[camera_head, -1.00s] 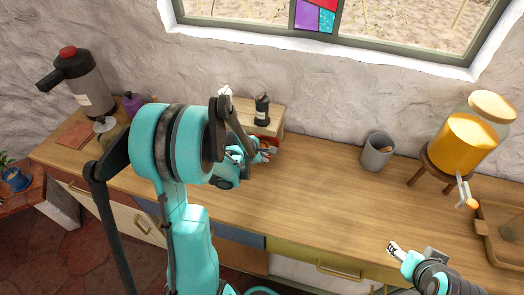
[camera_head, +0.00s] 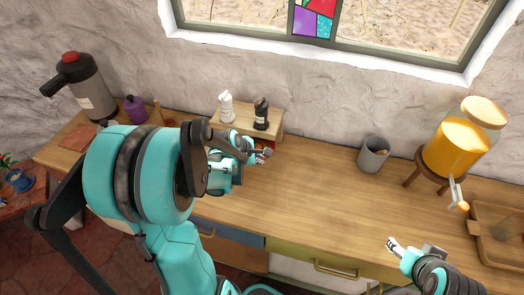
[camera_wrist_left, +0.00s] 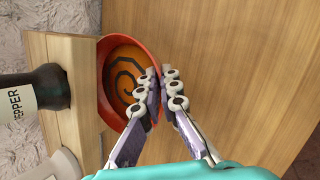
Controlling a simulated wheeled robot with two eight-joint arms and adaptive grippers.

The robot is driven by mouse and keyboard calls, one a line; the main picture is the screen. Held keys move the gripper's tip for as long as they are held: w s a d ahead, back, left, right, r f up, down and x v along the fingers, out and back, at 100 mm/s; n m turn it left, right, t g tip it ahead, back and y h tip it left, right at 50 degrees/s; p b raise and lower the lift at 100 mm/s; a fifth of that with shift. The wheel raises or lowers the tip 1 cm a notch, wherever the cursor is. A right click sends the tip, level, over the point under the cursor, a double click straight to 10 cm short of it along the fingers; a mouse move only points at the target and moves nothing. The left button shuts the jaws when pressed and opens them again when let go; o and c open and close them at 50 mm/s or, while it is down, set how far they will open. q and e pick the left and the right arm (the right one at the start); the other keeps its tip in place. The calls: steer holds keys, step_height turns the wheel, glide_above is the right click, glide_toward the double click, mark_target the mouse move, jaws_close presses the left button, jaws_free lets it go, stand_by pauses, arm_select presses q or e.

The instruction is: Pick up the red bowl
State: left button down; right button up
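The red bowl (camera_wrist_left: 108,112), orange inside with a dark spiral, sits against the wooden stand in the left wrist view. My left gripper (camera_wrist_left: 161,80) has its fingers close together on the bowl's right rim, one inside the bowl and one outside. They look closed on the rim. In the head view my left gripper (camera_head: 264,155) is in front of the stand, and the arm and fingers hide most of the bowl. I cannot tell whether the bowl is clear of the counter. My right gripper (camera_head: 392,246) is over the counter's front edge, far from the bowl; its opening is too small to judge.
A wooden stand (camera_head: 272,125) holds a white shaker (camera_head: 226,107) and a black pepper shaker (camera_head: 261,113), close beside the bowl. A grey cup (camera_head: 372,155), a juice dispenser (camera_head: 455,147) and a wooden tray (camera_head: 475,226) are to the right. The counter's middle is clear.

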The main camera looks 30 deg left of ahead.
arm_select(q)
steer(key=s+d+p, duration=0.1)
steer(key=s+d, duration=0.2)
steer(key=s, duration=1.1)
steer(key=shift+s+d+p, duration=0.3)
steer(key=shift+s, duration=0.05)
